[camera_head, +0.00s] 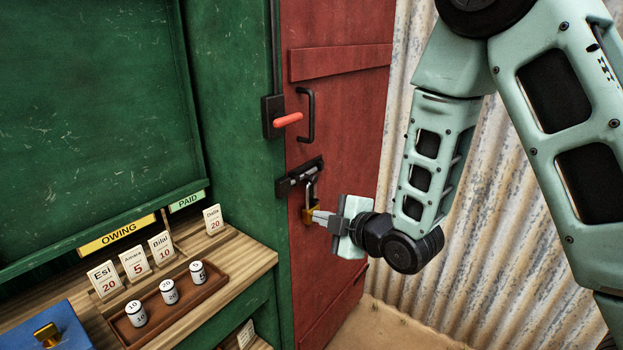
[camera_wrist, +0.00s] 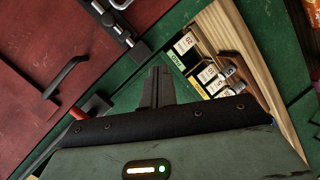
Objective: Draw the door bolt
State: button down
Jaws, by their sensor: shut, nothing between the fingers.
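The door bolt (camera_head: 300,176) is a dark metal slide on the red door (camera_head: 335,105), at the edge of the green frame. It also shows at the top of the wrist view (camera_wrist: 120,31). A brass padlock (camera_head: 308,215) hangs below the bolt, its shackle up at the bolt; whether it is locked I cannot tell. My gripper (camera_head: 318,216) is shut and empty, its tips by the padlock in the head view. In the wrist view the shut fingers (camera_wrist: 158,88) point toward the green frame, below the bolt in the picture. Contact with the padlock is unclear.
A red lever (camera_head: 288,119) on a black box and a black door handle (camera_head: 311,115) are above the bolt. A wooden counter (camera_head: 255,262) at left carries name cards and a brown tray (camera_head: 203,298) with several white weights. Corrugated wall (camera_head: 480,255) stands at right.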

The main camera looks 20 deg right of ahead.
jog(key=shift+w+d+r+n+t+y+p, duration=0.15)
jog(key=shift+w+d+r+n+t+p, duration=0.1)
jog(key=shift+d+r+n+t, duration=0.4)
jog(key=shift+w+d+r+n+t+y+p, duration=0.15)
jog(key=shift+w+d+r+n+t+p, duration=0.05)
jog(key=shift+d+r+n+t, duration=0.45)
jog(key=p, duration=0.6)
send_near(301, 177)
jog(key=w+a, duration=0.3)
jog(key=shift+w+d+f, duration=0.15)
jog(key=shift+w+d, duration=0.25)
jog(key=shift+d, duration=0.2)
